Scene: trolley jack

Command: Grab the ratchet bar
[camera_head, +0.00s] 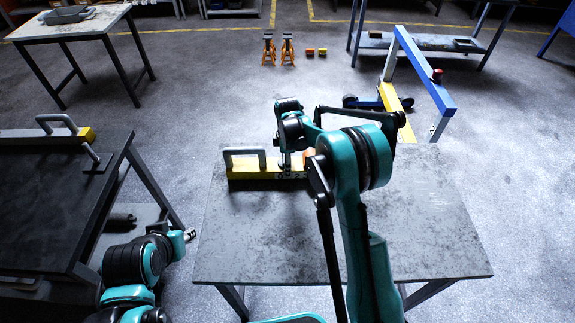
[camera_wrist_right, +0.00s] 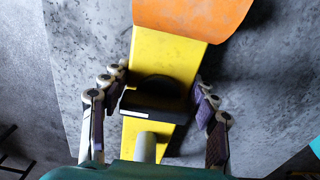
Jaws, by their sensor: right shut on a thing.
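A yellow bar (camera_head: 250,174) with a grey handle and an orange end lies on the grey table; it appears to be the ratchet bar. In the right wrist view the bar (camera_wrist_right: 165,62) runs between my right gripper's fingers (camera_wrist_right: 157,97). A black block and a grey post sit on the bar there, and the orange part (camera_wrist_right: 195,12) is at the top. My right gripper (camera_head: 290,160), partly hidden by my arm in the head view, is shut on the bar. My left arm is folded low at the left; its gripper (camera_head: 190,235) is too small to read.
The grey table (camera_head: 240,255) is clear around the bar. A blue and yellow frame (camera_head: 425,70) stands beyond the table's right side. Orange stands (camera_head: 278,50) are farther back on the floor.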

